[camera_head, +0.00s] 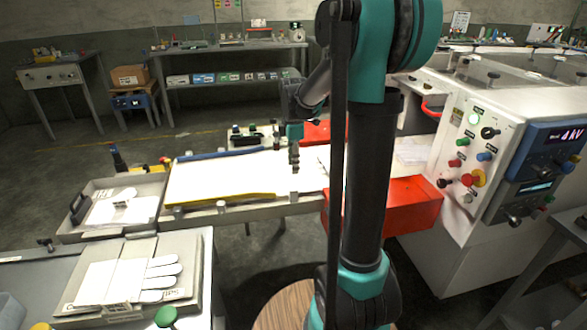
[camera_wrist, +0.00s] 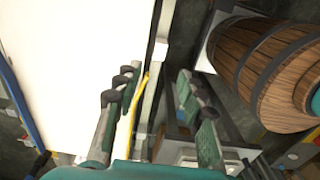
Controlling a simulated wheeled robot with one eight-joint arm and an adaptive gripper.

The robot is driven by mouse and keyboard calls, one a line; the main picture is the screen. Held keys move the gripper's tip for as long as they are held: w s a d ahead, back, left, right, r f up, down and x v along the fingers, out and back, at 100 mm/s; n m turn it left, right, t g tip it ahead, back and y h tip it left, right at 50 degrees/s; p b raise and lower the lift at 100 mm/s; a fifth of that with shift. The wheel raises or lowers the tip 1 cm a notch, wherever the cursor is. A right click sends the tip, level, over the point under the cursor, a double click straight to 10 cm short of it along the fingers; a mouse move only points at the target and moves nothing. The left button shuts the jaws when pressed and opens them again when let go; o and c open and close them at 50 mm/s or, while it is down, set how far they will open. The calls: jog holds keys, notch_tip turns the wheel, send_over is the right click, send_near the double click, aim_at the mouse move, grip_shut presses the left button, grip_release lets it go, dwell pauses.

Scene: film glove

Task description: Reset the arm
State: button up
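My arm rises in front of the head camera, and its far end reaches over the white film table. My gripper (camera_head: 294,168) hangs above the white film sheet (camera_head: 225,178), near its right part. In the wrist view the two fingers (camera_wrist: 155,85) stand apart with nothing held between them, so the gripper is open. The white sheet (camera_wrist: 70,60) fills the left of the wrist view, with its yellow edge strip behind the fingers. My upright arm links hide part of the table and the red box.
A glove-shaped plate (camera_head: 120,281) lies on the front-left table, and a tray (camera_head: 150,187) stands behind it. A red box (camera_head: 405,205) and a control cabinet (camera_head: 490,185) stand at right. A wooden barrel (camera_wrist: 262,65) shows in the wrist view. Floor is open at back left.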

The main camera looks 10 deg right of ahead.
jog(key=s+f+m+t, duration=0.2)
jog(key=s+f+m, duration=0.2)
jog(key=s+m, duration=0.5)
jog(key=s+f+m+t, duration=0.2)
jog(key=s+f+m, duration=0.3)
jog(key=s+m, duration=0.4)
jog(key=s, duration=0.4)
jog(key=shift+d, duration=0.4)
dwell(0.7)
